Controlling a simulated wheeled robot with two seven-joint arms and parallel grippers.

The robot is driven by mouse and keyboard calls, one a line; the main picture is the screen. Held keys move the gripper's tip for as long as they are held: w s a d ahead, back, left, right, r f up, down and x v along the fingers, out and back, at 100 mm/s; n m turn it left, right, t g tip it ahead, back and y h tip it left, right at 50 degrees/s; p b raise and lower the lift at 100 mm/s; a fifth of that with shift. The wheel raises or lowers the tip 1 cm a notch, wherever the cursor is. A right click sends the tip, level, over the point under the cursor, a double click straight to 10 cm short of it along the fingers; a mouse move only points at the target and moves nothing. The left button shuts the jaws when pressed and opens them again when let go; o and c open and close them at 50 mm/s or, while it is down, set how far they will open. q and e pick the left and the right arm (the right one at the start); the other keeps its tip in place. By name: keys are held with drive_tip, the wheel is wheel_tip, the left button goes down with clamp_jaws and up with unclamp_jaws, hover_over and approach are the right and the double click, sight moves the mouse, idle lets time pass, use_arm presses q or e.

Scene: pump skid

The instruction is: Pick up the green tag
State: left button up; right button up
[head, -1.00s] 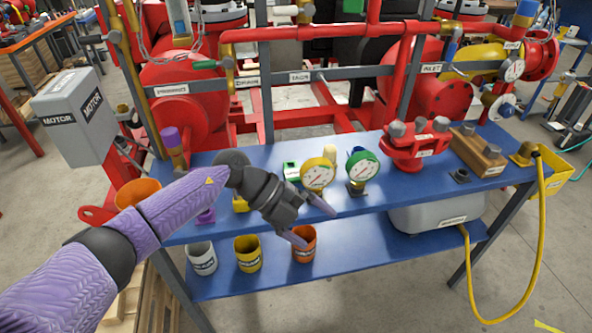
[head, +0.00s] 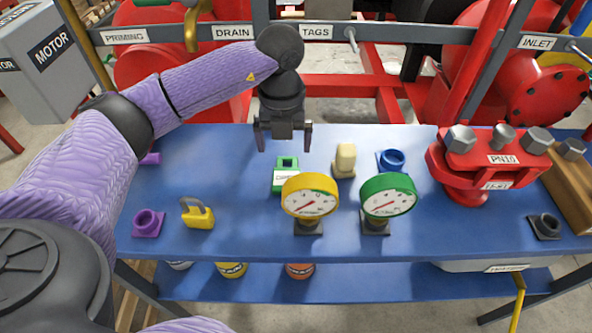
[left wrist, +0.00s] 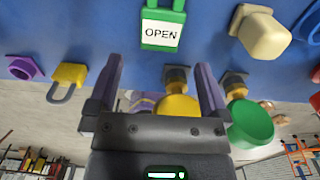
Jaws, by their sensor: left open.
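The green tag (head: 286,176) lies on the blue bench top, behind the yellow gauge. It has a green frame and a white label. In the left wrist view the tag (left wrist: 162,27) shows with its label reading OPEN, beyond and between the two fingertips. My left gripper (head: 283,140) is open and empty. It hangs pointing down over the bench, just behind the tag and apart from it. The left wrist view shows its two purple fingers (left wrist: 160,75) spread wide. My right gripper is not in view.
A yellow gauge (head: 310,196) and a green gauge (head: 388,196) stand in front of the tag. A cream block (head: 345,160) and a blue ring fitting (head: 392,160) are to its right. A yellow padlock (head: 197,214) and purple fitting (head: 148,222) lie left. A red flange (head: 490,160) stands right.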

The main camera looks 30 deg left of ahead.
sight(287, 175)
use_arm(q)
wheel_tip(287, 175, down, 8)
drive_tip(key=b, duration=0.3)
drive_tip(key=shift+d+f, duration=0.1)
drive_tip(key=shift+f, duration=0.1)
drive_tip(key=c, duration=1)
drive_tip(key=shift+c, duration=0.2)
wheel_tip(287, 175, up, 10)
drive_tip(key=p, duration=0.3)
drive_tip(key=shift+p, duration=0.3)
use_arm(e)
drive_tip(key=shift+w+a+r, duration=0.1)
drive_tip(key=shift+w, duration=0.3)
